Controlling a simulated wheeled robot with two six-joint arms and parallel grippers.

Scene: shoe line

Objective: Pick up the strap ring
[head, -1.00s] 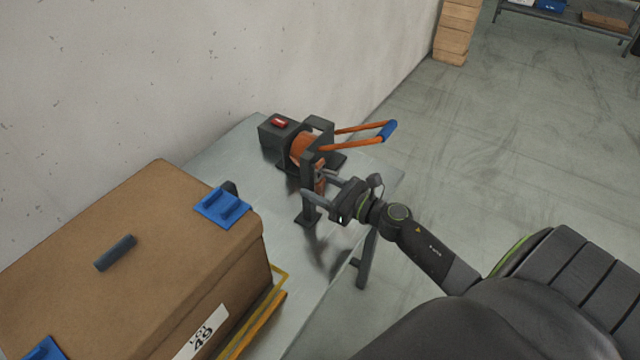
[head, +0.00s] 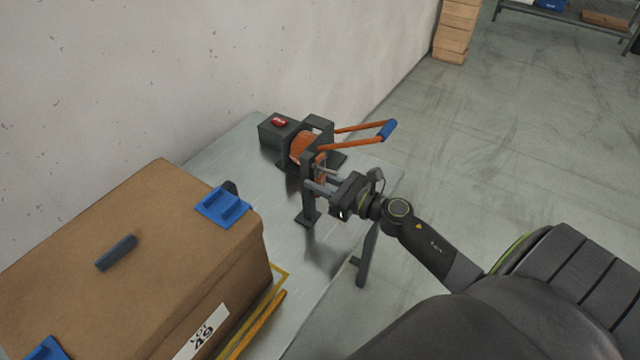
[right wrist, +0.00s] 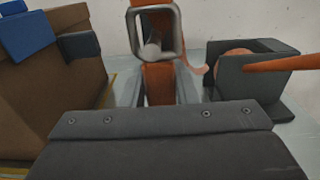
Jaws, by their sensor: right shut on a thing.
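The strap ring (right wrist: 178,32) is a grey rounded-square frame, seen in the right wrist view at the top centre, in front of an orange strap (right wrist: 158,82). My right gripper (head: 318,178) is shut on the ring beside the dark strap device (head: 312,150) on the table. In the head view the ring is too small and too covered by the fingers to make out clearly. The device has orange lever arms (head: 350,146) with a blue grip (head: 388,130). My left gripper is not in view.
A brown box (head: 130,215) with blue corner pieces (head: 222,207) stands on the left of the metal table (head: 210,160). A black block with a red button (head: 279,122) sits behind the device. A wall runs along the back.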

